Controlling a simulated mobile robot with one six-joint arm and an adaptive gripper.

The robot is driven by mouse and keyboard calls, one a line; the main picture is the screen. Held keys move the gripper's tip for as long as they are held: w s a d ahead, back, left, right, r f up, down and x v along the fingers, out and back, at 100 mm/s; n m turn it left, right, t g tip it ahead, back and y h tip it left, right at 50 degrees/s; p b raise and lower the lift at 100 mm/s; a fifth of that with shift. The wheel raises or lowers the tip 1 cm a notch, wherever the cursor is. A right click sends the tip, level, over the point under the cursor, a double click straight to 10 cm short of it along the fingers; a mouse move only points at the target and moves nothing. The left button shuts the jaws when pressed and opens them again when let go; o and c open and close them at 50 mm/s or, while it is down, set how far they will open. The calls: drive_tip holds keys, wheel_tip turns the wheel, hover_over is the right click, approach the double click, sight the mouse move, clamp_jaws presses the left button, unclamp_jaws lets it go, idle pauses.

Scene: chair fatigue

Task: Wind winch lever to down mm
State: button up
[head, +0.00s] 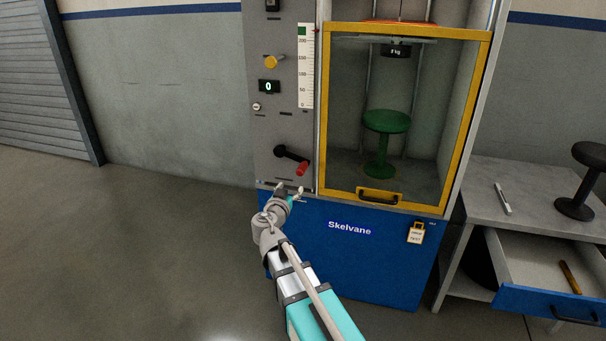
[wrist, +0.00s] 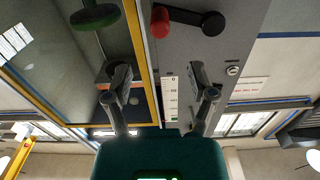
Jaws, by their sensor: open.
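The winch lever (head: 291,153) is a black crank on the lower part of the grey panel. It angles down to the right and ends in a red grip (head: 302,169). In the wrist view the lever (wrist: 212,22) and its red grip (wrist: 160,22) show at the top, beyond my fingers. My gripper (head: 288,189) is open and empty, just below the lever and apart from it. Both fingers show spread in the wrist view (wrist: 160,78). A white mm scale (head: 305,75) runs up the panel, with a red marker near its top. A small display (head: 269,87) reads 0.
A yellow-framed door (head: 323,120) stands shut right of the panel; a green stool (head: 386,122) is behind it, below a black labelled block (head: 396,50). A yellow knob (head: 271,62) sticks out higher up. At right, a bench (head: 465,180) has an open drawer (head: 550,300). Left floor is clear.

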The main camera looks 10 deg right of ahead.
sight(303, 167)
drive_tip(key=shift+w, duration=0.1)
idle(0.3)
drive_tip(key=x, duration=1.3)
drive_tip(key=shift+w+d, duration=0.2)
drive_tip(key=shift+w, duration=0.1)
clamp_jaws()
